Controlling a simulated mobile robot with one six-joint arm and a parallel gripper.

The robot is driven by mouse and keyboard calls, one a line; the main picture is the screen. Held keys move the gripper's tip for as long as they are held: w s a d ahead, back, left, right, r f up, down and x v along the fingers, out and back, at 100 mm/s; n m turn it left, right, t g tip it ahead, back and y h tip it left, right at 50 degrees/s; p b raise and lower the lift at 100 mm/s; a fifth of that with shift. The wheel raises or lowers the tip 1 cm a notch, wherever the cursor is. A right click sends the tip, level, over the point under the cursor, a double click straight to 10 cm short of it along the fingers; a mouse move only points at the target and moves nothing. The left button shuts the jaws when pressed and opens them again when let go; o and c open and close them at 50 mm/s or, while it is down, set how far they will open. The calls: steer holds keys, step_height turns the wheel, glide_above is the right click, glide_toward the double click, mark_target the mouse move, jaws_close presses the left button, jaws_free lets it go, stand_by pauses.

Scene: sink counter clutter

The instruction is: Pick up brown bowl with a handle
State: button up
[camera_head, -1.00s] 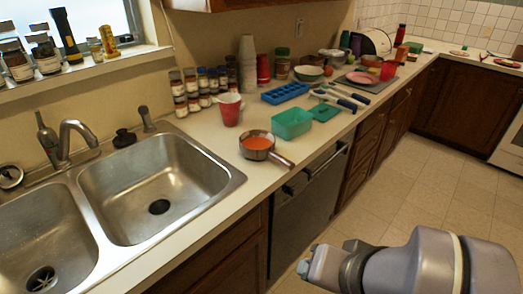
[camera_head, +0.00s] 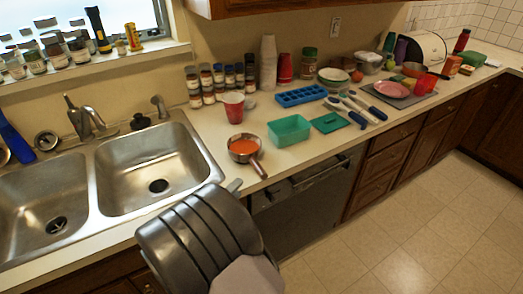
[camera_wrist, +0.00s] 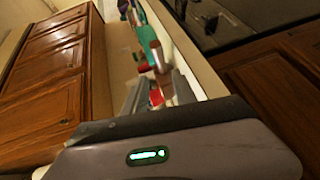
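The brown bowl with a handle (camera_head: 243,149) sits on the counter right of the sink, filled orange-red, its handle pointing toward the counter's front edge. My gripper (camera_head: 234,186) is at the counter's front edge, in front of the bowl and apart from it; my dark wrist hides most of it in the head view. In the wrist view my gripper (camera_wrist: 158,92) shows two spread fingers with a gap between them. A brown shape lies beyond the fingers there, probably the bowl and handle, but it is too small to be sure.
A teal container (camera_head: 289,131) stands right of the bowl, and a red cup (camera_head: 233,108) stands behind it. Spice jars (camera_head: 215,83) line the wall. The double sink (camera_head: 150,165) lies left. Bare counter surrounds the bowl's front. The dishwasher (camera_head: 305,205) is below.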

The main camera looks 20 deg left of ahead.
mark_target(257, 167)
steer(key=b+x, duration=0.3)
steer(key=x, duration=1.1)
steer(key=shift+w+b, duration=0.2)
steer(key=shift+b, duration=0.15)
steer(key=shift+s+r, duration=0.1)
steer(key=shift+c, duration=0.2)
jaws_close()
